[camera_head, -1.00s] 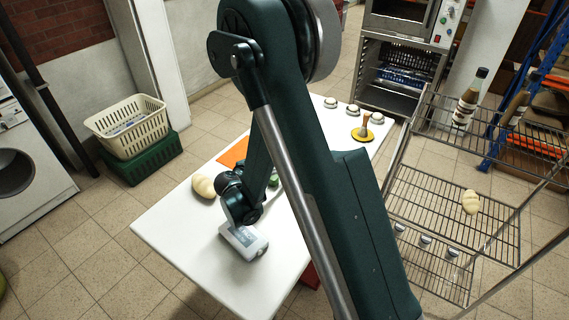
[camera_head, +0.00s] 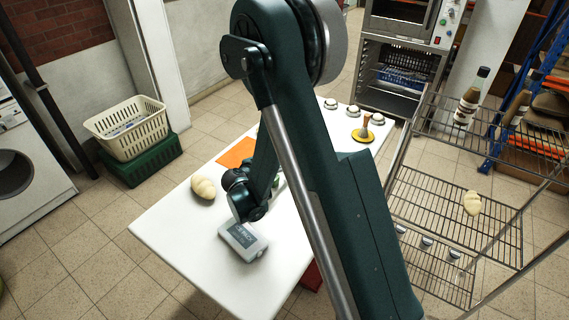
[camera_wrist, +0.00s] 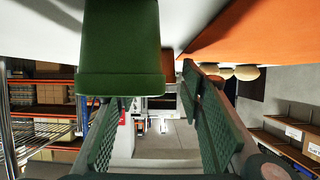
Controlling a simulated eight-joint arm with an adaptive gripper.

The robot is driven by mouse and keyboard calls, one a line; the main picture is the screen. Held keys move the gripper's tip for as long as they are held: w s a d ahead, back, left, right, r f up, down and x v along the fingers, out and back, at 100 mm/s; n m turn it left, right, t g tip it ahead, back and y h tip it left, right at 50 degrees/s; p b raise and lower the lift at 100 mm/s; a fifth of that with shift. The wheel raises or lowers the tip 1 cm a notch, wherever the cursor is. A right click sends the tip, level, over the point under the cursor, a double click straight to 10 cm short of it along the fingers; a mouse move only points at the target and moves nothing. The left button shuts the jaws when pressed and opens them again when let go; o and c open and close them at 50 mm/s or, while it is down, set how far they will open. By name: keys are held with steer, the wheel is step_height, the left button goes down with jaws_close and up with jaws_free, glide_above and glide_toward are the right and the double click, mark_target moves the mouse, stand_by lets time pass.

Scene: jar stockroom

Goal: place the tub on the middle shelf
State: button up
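A green tub (camera_wrist: 120,50) shows large in the upper left of the wrist view, where the white table appears inverted at the top. My gripper (camera_wrist: 158,135) is open there, its two ridged green fingers apart with nothing held between them. The tub lies just beyond the left finger, in line with it rather than centred in the gap. In the head view, my arm hides the gripper and most or all of the tub. The middle shelf (camera_head: 425,205) of the wire rack at the right holds a pale, bread-like item (camera_head: 472,203).
On the white table (camera_head: 185,245) are a bread-like item (camera_head: 203,187), a grey scale-like device (camera_head: 243,242), an orange mat (camera_head: 236,152) and several white-lidded jars at the back. A bottle (camera_head: 470,95) stands on the rack's top shelf. Small jars sit on its lower shelf.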

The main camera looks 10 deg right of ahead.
steer(key=c, duration=0.8)
steer(key=shift+r, duration=0.15)
steer(key=shift+r+p, duration=1.55)
steer(key=shift+r, duration=3.3)
